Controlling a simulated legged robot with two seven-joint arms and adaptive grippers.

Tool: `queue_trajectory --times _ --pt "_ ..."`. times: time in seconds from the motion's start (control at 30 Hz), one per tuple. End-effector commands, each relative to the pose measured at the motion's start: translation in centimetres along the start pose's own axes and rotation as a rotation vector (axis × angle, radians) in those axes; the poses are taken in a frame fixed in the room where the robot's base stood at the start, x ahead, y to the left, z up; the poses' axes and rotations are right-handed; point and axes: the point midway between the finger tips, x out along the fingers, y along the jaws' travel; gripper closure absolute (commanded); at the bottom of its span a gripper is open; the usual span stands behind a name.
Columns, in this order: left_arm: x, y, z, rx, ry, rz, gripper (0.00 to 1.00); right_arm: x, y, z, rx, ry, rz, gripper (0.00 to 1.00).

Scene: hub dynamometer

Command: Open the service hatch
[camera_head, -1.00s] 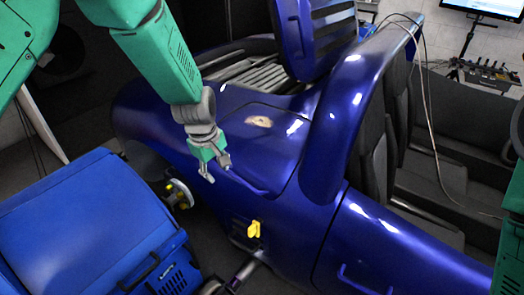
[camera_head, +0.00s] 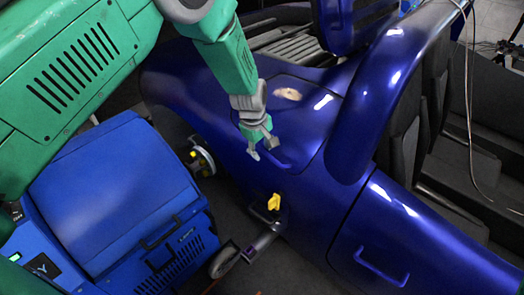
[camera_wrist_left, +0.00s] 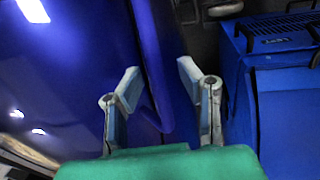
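The service hatch (camera_head: 314,127) looks like the outlined panel on the dark blue rear body of the car, and it lies flush. Its blue bar handle (camera_head: 283,164) is at the lower edge, partly hidden by my gripper. My left gripper (camera_head: 262,152) is at that handle with its fingers spread. In the left wrist view, the two fingertips (camera_wrist_left: 157,76) stand apart, and the blue handle (camera_wrist_left: 158,118) shows between them. I see no finger closed on it. My right gripper is not in view.
A blue machine (camera_head: 115,205) stands at the left. A yellow knob (camera_head: 273,202) sits on the car's side below the hatch. A wheel hub fixture (camera_head: 200,160) is between machine and car. The door has another blue handle (camera_head: 380,268). Seats are at the right.

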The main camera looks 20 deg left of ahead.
Motion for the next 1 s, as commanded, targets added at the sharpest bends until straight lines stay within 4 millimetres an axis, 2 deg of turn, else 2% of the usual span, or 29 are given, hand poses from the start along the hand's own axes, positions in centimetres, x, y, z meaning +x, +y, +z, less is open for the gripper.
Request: queue_trajectory --times 0.1,0.37,0.4,0.5,0.77,0.87,1.0 --pt "0.7 0.0 0.0 0.001 0.001 0.0 0.68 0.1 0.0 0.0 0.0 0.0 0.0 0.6" --pt "0.8 0.0 0.0 0.001 0.001 0.0 0.68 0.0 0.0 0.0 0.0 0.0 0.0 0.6" --pt "0.8 0.0 0.0 0.001 0.001 0.0 0.71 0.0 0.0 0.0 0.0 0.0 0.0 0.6" --pt "0.8 0.0 0.0 0.001 0.001 0.0 1.0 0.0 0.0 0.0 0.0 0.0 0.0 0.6" --pt "0.5 0.1 -0.1 0.002 0.002 0.002 1.0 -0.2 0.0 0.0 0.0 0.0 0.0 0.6" --pt "-0.4 0.2 -0.2 0.006 0.003 0.003 1.0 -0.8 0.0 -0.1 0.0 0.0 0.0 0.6" --pt "-2.8 0.4 -0.3 0.018 0.001 0.004 1.0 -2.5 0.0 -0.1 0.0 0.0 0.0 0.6"
